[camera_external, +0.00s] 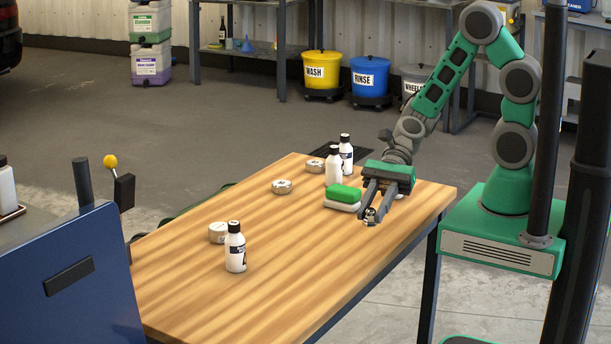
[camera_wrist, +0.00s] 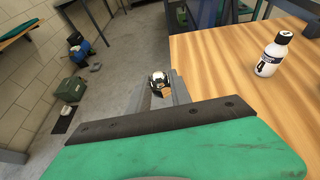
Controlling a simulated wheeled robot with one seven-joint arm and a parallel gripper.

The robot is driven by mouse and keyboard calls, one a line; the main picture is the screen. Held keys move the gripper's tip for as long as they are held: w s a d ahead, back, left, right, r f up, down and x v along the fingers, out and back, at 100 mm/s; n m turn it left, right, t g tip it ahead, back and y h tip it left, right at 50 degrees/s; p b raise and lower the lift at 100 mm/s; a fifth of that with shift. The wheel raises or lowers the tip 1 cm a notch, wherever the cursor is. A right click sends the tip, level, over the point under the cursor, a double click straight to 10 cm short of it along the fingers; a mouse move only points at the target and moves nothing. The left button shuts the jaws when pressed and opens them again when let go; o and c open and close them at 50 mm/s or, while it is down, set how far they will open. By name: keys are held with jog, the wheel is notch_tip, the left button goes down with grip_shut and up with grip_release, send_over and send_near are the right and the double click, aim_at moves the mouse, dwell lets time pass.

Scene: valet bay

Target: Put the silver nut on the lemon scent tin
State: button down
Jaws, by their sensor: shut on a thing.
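My gripper (camera_external: 373,214) is at the right part of the wooden table, fingers pointing toward the front edge. It is shut on a small shiny silver piece (camera_wrist: 159,78), which I take for the silver nut; it shows between the fingertips in the wrist view and partly in the external view. Three round pale tins stand on the table: one at the back (camera_external: 315,166), one left of the green block (camera_external: 282,187), one at the left beside a bottle (camera_external: 218,232). Their labels are too small to read, so I cannot tell which is lemon scent.
A green block on a white one (camera_external: 345,193) lies just left of my gripper. White bottles stand behind it (camera_external: 333,168), (camera_external: 346,152) and at the front left (camera_external: 235,250). The table's middle (camera_external: 285,220) and right front are clear. A blue cabinet (camera_external: 70,280) adjoins the left end.

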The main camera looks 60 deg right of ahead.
jog(key=w+d+r+m+t, duration=0.2)
jog(key=w+m+t, duration=0.1)
jog(key=w, duration=1)
jog(key=w+d+r+m+t, duration=0.2)
jog(key=w+t, duration=0.1)
jog(key=w, duration=0.9)
jog(key=h, duration=0.1)
send_over(224, 225)
jog(key=shift+m, duration=0.4)
jog(key=f, duration=0.9)
jog(key=shift+s+d+f+p, duration=0.15)
jog(key=shift+s+f+p, duration=0.05)
jog(key=shift+f+p, duration=0.2)
jog(key=f, duration=0.2)
jog(key=shift+w+f, duration=0.2)
jog(key=shift+f, duration=0.1)
jog(key=shift+f+t, duration=0.3)
jog(key=shift+t, duration=0.1)
jog(key=shift+f, duration=0.1)
